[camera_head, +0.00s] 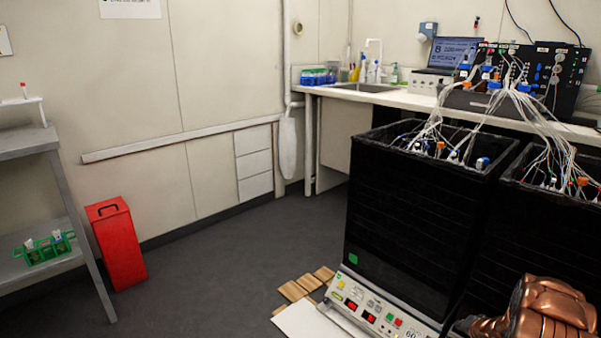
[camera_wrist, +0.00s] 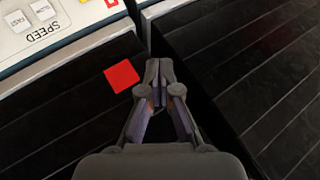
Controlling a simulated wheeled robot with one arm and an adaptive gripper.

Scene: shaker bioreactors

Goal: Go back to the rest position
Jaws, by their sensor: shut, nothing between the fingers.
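My gripper (camera_wrist: 159,72) is in the wrist view with its two fingers together and nothing between them. It is over dark, slatted box walls, near the gap between two shakers. A red square (camera_wrist: 121,76) is on the dark surface just left of the fingertips. A shaker control panel (camera_wrist: 45,25) marked SPEED lies at the top left of the wrist view. In the head view, part of my copper-coloured arm shows at the lower right, in front of the black shaker boxes; the gripper's fingers cannot be made out there.
A black shaker box (camera_head: 415,225) with tubes stands above a lit control panel (camera_head: 375,312); a second box (camera_head: 555,215) is to its right. Behind is a bench (camera_head: 400,98) with a sink. A red bin (camera_head: 117,245) and grey shelf (camera_head: 28,143) stand left. The middle floor is clear.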

